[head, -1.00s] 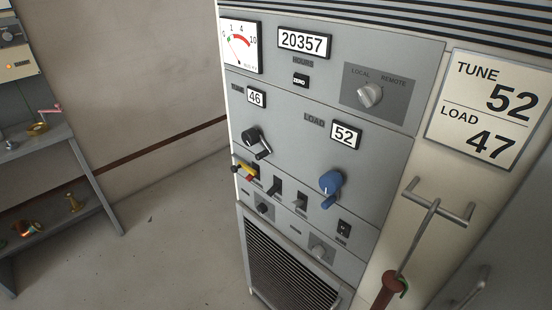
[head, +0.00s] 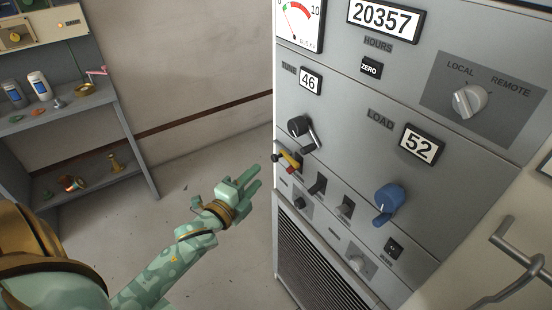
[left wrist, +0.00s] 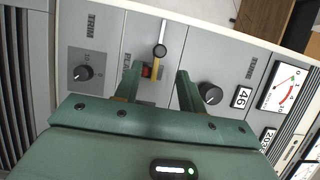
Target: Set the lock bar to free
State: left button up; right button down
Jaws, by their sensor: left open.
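The lock bar appears to be the small yellow bar (head: 290,160) with a dark ball end and a red part beside it, at the left edge of the grey cabinet, below the TUNE crank (head: 301,130). In the left wrist view the yellow bar (left wrist: 156,66) shows with its black ball (left wrist: 160,51) and a pale strip beyond. My left gripper (head: 258,176) is open, pointing at the cabinet's left edge. In the left wrist view its two green fingers (left wrist: 160,70) appear on either side of the bar; contact cannot be told. My right gripper is not in view.
Small black and grey switches (head: 318,184) sit just right of the bar. A blue LOAD knob (head: 389,200) and the LOCAL/REMOTE knob (head: 469,99) are farther right. A shelf (head: 104,97) with bottles stands at the far left. Open floor lies between shelf and cabinet.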

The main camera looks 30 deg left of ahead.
aim_at(273, 160)
pick_arm(q)
jog(key=w+b, duration=0.1)
jog(key=w, duration=0.9)
